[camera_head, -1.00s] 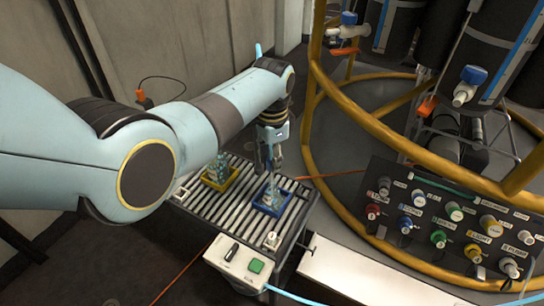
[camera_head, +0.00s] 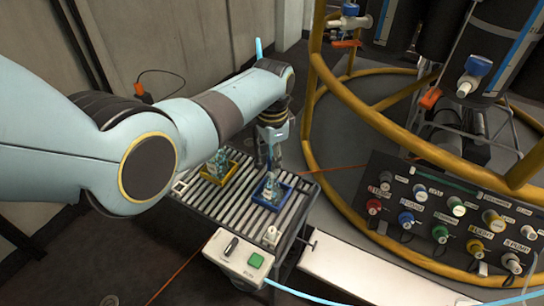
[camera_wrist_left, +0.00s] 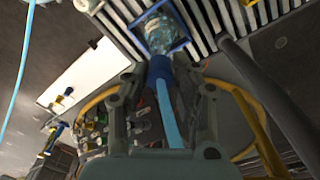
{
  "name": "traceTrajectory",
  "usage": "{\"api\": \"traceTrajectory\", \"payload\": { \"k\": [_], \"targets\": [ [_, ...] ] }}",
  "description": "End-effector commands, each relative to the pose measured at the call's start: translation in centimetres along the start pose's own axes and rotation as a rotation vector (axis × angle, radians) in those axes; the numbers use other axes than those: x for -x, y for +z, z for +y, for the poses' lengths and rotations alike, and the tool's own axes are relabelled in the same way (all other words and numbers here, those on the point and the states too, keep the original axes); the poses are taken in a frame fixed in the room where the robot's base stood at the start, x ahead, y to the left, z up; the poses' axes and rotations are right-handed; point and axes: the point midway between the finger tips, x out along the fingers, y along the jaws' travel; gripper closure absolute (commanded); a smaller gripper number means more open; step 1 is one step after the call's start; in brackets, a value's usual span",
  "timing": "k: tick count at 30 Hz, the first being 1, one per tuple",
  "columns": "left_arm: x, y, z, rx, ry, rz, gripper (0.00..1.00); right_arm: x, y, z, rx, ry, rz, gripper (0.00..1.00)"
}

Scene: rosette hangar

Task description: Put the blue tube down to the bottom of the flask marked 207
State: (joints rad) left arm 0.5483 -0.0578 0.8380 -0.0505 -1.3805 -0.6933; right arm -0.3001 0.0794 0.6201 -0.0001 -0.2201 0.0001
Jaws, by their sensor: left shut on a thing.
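My left gripper (camera_head: 269,163) points down over the flask (camera_head: 269,188) in the blue square tray (camera_head: 285,200). In the left wrist view the gripper (camera_wrist_left: 160,78) is shut on the blue tube (camera_wrist_left: 171,118), which runs from between the fingers toward the camera. The tube's far end meets the mouth area of the speckled, clear flask (camera_wrist_left: 160,33); how deep it reaches inside is hidden. A light blue end stands up behind my wrist in the head view. A second flask (camera_head: 217,163) stands in a yellow tray (camera_head: 228,178). No flask number is legible. My right gripper is out of view.
The trays sit on a slatted rack (camera_head: 215,205) with a control box (camera_head: 238,258) at its front. A yellow tubular frame (camera_head: 345,95) and a panel of coloured knobs (camera_head: 445,215) stand to the right. A light blue hose (camera_head: 315,296) lies near the front.

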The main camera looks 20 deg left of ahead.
Motion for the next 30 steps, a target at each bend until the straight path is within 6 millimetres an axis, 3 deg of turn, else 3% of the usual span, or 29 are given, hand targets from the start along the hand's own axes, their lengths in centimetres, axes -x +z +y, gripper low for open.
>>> {"api": "traceTrajectory", "payload": {
  "k": [9,10,16,22,28,30],
  "targets": [
    [-0.33,0.00,-0.02,0.000,0.000,0.000,0.95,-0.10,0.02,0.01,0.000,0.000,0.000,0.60],
    [-0.33,0.00,-0.02,0.000,0.000,0.000,0.74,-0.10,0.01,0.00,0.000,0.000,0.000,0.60],
    [-0.32,0.00,-0.02,0.000,0.000,0.000,0.48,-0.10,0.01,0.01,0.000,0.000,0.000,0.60],
    [-0.33,0.01,-0.01,0.000,0.000,0.000,0.47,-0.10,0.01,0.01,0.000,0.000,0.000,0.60],
    [-0.33,0.01,-0.01,0.000,0.000,0.000,0.21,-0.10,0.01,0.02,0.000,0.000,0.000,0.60],
    [-0.33,0.01,-0.01,0.000,0.000,0.000,0.21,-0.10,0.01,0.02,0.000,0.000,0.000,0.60]
  ]
}}
